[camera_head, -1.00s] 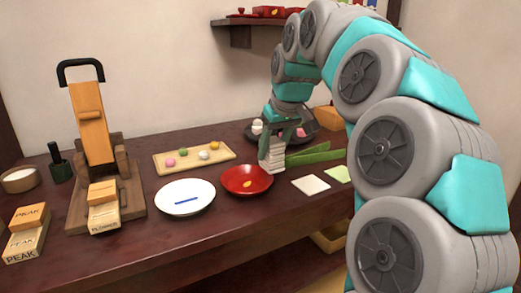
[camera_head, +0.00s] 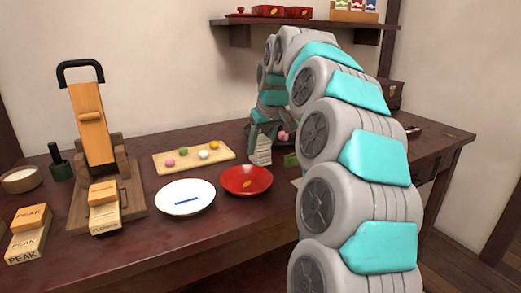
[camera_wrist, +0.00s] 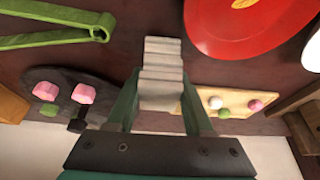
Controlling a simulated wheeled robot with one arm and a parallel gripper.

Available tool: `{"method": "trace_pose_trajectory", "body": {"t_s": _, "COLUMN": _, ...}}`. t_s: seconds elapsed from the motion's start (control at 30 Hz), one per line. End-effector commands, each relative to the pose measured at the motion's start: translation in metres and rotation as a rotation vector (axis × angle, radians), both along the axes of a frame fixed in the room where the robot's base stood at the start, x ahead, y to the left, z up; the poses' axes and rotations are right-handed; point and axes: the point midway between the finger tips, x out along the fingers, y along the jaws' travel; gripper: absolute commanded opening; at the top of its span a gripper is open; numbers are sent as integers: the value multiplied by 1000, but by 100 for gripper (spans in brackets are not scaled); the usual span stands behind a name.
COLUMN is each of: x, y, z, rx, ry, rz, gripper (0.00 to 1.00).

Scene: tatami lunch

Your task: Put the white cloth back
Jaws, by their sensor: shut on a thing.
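My gripper (camera_head: 264,132) is shut on a white layered thing (camera_head: 262,154) that looks like the folded white cloth. In the wrist view the cloth (camera_wrist: 162,60) sticks out from between the two fingertips (camera_wrist: 160,92), with step-like folds. It hangs upright at the back of the dark table (camera_head: 140,250), just behind and right of the red bowl (camera_head: 264,187). I cannot tell whether its lower end touches the table. My arm hides much of the table to the right.
A white plate (camera_head: 172,208) and a wooden tray with small balls (camera_head: 219,150) are to the left. Green tongs (camera_wrist: 50,38) and a dark plate with pink pieces (camera_wrist: 62,78) lie close beside the cloth. A wall shelf (camera_head: 300,25) is above.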

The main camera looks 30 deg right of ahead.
Motion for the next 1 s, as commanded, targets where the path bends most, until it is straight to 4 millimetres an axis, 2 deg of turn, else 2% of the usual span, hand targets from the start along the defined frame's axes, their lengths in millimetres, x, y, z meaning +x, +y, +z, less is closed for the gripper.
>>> {"method": "trace_pose_trajectory", "body": {"t_s": 0.13, "x": -1, "y": 0, "z": -14, "rx": 1, "ry": 3, "rz": 0, "gripper": 0}}
{"method": "trace_pose_trajectory", "body": {"t_s": 0.47, "x": 0, "y": 0, "z": -17, "rx": 1, "ry": 1, "rz": 0, "gripper": 0}}
{"method": "trace_pose_trajectory", "body": {"t_s": 0.5, "x": 0, "y": 0, "z": -17, "rx": 1, "ry": 1, "rz": 0, "gripper": 53}}
{"method": "trace_pose_trajectory", "body": {"t_s": 0.77, "x": 0, "y": 0, "z": -16, "rx": 0, "ry": 0, "rz": 0, "gripper": 82}}
{"method": "trace_pose_trajectory", "body": {"t_s": 1.0, "x": 0, "y": 0, "z": -16, "rx": 0, "ry": 0, "rz": 0, "gripper": 82}}
